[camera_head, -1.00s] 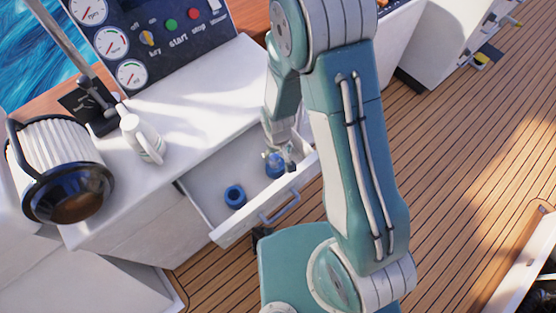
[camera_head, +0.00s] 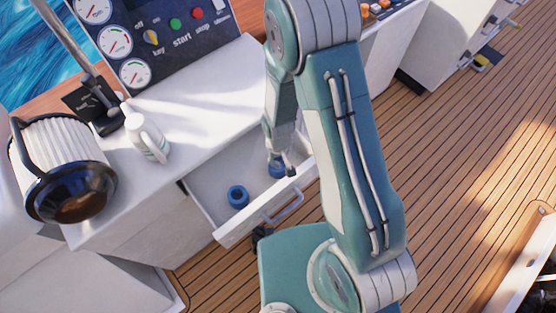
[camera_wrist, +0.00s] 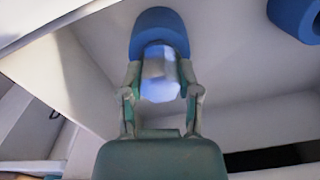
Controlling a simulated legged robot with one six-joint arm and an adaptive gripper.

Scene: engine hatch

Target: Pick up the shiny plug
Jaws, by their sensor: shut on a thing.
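The shiny plug (camera_wrist: 160,76) has a pale, glossy faceted head and a blue rounded body behind it in the wrist view. In the head view its blue body (camera_head: 276,170) shows inside the open drawer, partly covered by my gripper. My gripper (camera_wrist: 161,88) has one finger on each side of the shiny head and is shut on it. In the head view my gripper (camera_head: 283,164) reaches down into the drawer. Whether the plug still touches the drawer floor cannot be told.
A second blue round piece (camera_head: 238,196) lies in the drawer (camera_head: 222,211), to the left of the plug; it also shows in the wrist view (camera_wrist: 298,18). The drawer walls stand close around my gripper. A white bottle (camera_head: 147,138) and a ribbed filter (camera_head: 62,145) stand on the counter.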

